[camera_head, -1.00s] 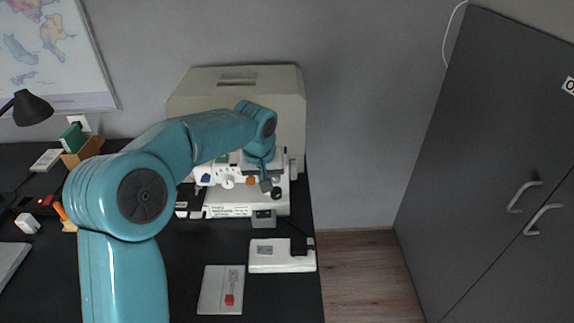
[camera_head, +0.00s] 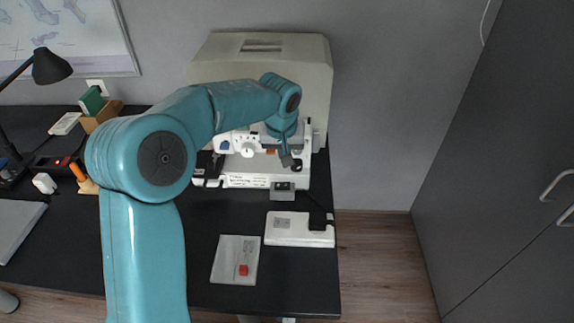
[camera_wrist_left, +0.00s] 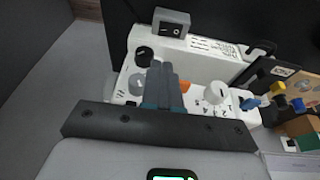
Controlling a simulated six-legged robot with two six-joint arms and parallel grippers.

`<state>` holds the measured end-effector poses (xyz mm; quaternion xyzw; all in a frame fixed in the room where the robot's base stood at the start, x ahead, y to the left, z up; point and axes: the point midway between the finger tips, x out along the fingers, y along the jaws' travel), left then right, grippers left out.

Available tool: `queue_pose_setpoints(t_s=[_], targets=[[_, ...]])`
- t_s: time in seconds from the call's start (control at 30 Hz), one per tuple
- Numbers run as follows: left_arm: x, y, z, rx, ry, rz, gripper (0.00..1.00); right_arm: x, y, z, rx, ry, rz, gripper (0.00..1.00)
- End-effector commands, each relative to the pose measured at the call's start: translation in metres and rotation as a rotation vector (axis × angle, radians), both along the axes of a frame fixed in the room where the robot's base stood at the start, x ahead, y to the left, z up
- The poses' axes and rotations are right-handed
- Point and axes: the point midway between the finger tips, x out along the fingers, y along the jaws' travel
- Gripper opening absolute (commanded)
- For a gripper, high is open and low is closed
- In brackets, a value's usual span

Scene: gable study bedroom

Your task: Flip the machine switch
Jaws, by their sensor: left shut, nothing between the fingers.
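The machine is white with knobs and dials (camera_head: 240,182) and stands at the back of the black desk; its lower body also shows in the wrist view (camera_wrist_left: 205,48). A grey box with a dark rocker switch (camera_head: 283,187) sits at its front right; it also shows at the top of the wrist view (camera_wrist_left: 172,22). My left gripper (camera_head: 296,164) is shut and empty, just above and behind the switch box in the head view. In the wrist view its fingertips (camera_wrist_left: 161,68) are over the machine body, apart from the switch. My right gripper is not in view.
A beige cover (camera_head: 270,75) stands behind the machine. A grey cabinet (camera_head: 500,190) stands right. My arm hides part of the desk.

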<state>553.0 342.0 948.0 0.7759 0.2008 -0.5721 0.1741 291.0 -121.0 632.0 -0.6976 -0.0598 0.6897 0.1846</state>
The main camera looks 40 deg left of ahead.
Motion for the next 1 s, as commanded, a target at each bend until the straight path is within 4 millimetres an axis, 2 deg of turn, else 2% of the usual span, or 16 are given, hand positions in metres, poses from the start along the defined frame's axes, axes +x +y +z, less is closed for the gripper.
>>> queue_pose_setpoints(t_s=[0.3,0.5,0.7,1.0], targets=[[0.019,0.009,-0.066,-0.001,0.006,0.0,0.0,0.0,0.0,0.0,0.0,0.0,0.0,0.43],[0.026,0.01,-0.101,0.0,0.004,0.0,0.0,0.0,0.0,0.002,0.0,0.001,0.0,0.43],[0.028,0.008,-0.12,0.0,0.001,0.0,0.0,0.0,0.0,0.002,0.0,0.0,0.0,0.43],[0.028,0.008,-0.123,0.0,0.0,0.001,0.0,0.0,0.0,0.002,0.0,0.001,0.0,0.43]])
